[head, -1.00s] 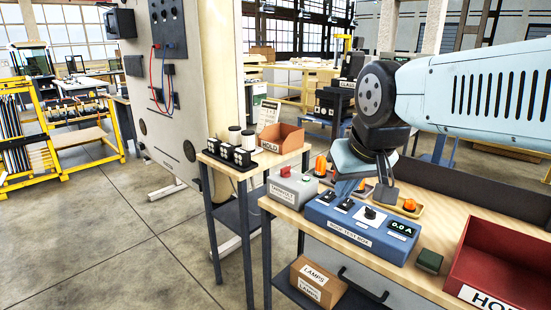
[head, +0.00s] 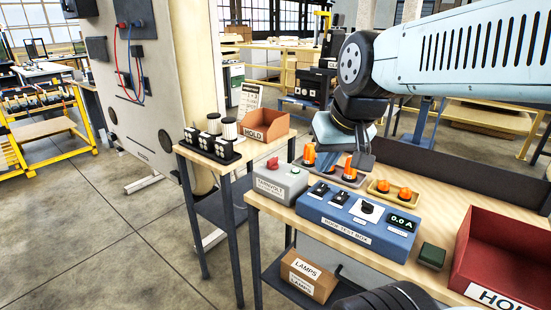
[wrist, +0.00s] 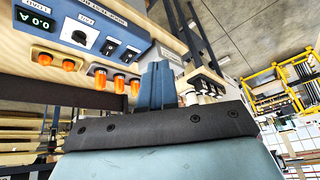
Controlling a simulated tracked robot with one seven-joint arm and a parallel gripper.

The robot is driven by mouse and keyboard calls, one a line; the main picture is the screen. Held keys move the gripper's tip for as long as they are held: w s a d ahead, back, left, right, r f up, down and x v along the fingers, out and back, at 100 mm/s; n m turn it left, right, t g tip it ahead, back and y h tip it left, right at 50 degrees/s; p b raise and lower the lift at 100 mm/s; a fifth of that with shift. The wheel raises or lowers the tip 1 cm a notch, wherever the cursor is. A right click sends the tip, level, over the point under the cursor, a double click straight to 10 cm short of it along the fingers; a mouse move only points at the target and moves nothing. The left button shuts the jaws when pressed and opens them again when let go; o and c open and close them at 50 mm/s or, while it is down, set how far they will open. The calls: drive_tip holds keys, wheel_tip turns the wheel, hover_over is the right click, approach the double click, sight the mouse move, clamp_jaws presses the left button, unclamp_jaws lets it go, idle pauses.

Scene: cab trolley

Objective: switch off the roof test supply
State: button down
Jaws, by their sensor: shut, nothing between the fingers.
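The blue roof test box (head: 352,238) stands on the wooden bench, its label facing front.
Amber lamps (head: 309,155) stand on a grey tray behind the box, two more on a yellow tray (head: 378,190). A grey box with a red switch (head: 283,188) is left. A green block (head: 432,255) and red bin (head: 490,250) are right. A small side table (head: 222,168) stands left.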

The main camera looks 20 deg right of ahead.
sight(276, 163)
drive_tip(key=w+d+f+m+y, duration=0.1)
drive_tip(key=w+f+m+y, duration=0.15)
drive_tip(key=w, duration=0.45)
drive_tip(key=w+f+m+y, duration=0.2)
drive_tip(key=w+m, duration=0.1)
drive_tip(key=w, duration=0.5)
drive_tip(key=w+d+f+m+t, duration=0.2)
drive_tip(key=w+d+f+m, duration=0.3)
drive_tip(key=w+d, duration=0.3)
drive_tip(key=shift+w+d+f, duration=0.2)
drive_tip(key=shift+w+f, duration=0.6)
drive_tip(key=shift+w, duration=0.3)
drive_tip(key=shift+y, duration=0.25)
drive_tip(key=x, duration=1)
drive_tip(key=shift+a+f, duration=0.1)
drive_tip(key=shift+f, duration=0.05)
drive_tip(key=shift+w+a, duration=0.7)
drive_tip(key=shift+w, duration=0.3)
drive_tip(key=shift+w+a, duration=0.35)
drive_tip(key=shift+w, duration=0.25)
drive_tip(key=shift+a, duration=0.15)
